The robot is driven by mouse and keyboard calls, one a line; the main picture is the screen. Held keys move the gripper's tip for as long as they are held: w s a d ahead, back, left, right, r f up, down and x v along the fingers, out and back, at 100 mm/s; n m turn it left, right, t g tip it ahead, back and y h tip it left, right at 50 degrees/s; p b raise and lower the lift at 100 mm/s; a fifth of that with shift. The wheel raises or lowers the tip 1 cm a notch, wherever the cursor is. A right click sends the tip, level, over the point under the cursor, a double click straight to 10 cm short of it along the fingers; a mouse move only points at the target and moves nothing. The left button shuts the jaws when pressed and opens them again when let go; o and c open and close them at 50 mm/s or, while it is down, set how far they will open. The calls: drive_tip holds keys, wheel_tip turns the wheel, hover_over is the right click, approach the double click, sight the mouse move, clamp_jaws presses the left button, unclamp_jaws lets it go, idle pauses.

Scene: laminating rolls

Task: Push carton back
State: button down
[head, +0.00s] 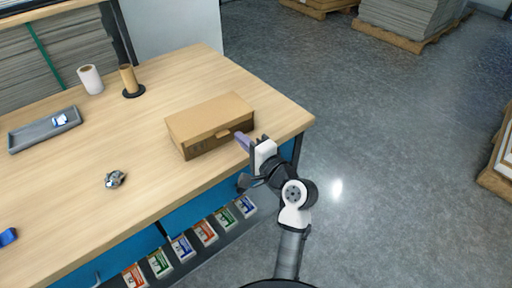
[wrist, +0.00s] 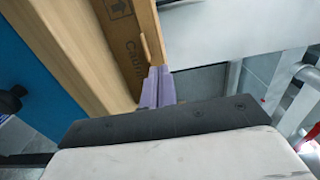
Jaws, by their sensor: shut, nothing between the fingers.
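The brown carton (head: 208,120) lies closed on the wooden table, close to its right end, with a small tab on its front face. In the wrist view the carton (wrist: 122,40) shows its printed side. My gripper (head: 240,137) is shut and empty, with its purple fingers at the front right part of the carton. In the wrist view the fingers (wrist: 158,85) are together close beside the carton's side. I cannot tell whether they touch it.
The table (head: 85,215) also holds a white roll (head: 90,79), a brown roll (head: 129,80) on a black base, a grey tray (head: 45,130) and a small metal object (head: 115,179). Several colored boxes (head: 205,232) stand on a shelf below the front edge.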

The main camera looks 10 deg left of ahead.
sight(226, 124)
drive_tip(key=shift+p+x, duration=0.55)
drive_tip(key=shift+x, duration=2)
